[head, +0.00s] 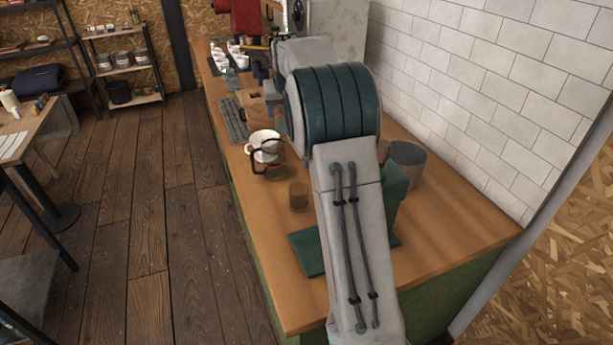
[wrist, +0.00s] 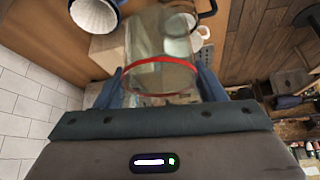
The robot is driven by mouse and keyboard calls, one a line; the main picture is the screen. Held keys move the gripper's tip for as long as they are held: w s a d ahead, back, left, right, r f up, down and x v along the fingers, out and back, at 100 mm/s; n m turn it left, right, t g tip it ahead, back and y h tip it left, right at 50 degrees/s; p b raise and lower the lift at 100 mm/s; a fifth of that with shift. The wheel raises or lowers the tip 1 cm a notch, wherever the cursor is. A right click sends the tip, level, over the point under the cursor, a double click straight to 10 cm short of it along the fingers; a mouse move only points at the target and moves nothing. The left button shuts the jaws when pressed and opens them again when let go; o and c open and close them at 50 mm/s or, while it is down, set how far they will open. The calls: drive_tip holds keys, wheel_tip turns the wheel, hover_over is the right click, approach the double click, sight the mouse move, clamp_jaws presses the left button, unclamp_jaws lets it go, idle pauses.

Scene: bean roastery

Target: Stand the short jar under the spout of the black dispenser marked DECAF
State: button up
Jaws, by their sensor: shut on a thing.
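A clear glass jar (wrist: 150,45) with a red ring fills the middle of the wrist view. My gripper (wrist: 162,80) is shut on it, with one blue-grey finger on each side. The jar looks empty, but I cannot judge how short it is. In the head view my own arm hides the gripper and the held jar. I cannot make out a black dispenser, a DECAF mark or its spout in either view.
On the wooden counter (head: 455,220) stand a dark-handled glass carafe (head: 266,167), a white cup (head: 264,138), a small brown container (head: 298,196) and a grey bin (head: 408,158). A green stand (head: 308,254) is partly behind my arm. A white tiled wall bounds the right.

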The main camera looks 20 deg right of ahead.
drive_tip(key=f+b, duration=0.1)
drive_tip(key=f, duration=0.1)
drive_tip(key=f+b, duration=0.2)
drive_tip(key=shift+w+f, duration=0.2)
drive_tip(key=shift+f, duration=0.2)
wheel_tip(320, 180, down, 18)
drive_tip(key=shift+r+p, duration=0.2)
drive_tip(key=shift+p, duration=0.55)
drive_tip(key=shift+f, duration=0.2)
drive_tip(key=o, duration=1.1)
drive_tip(key=shift+r, duration=0.1)
drive_tip(key=shift+c, duration=0.2)
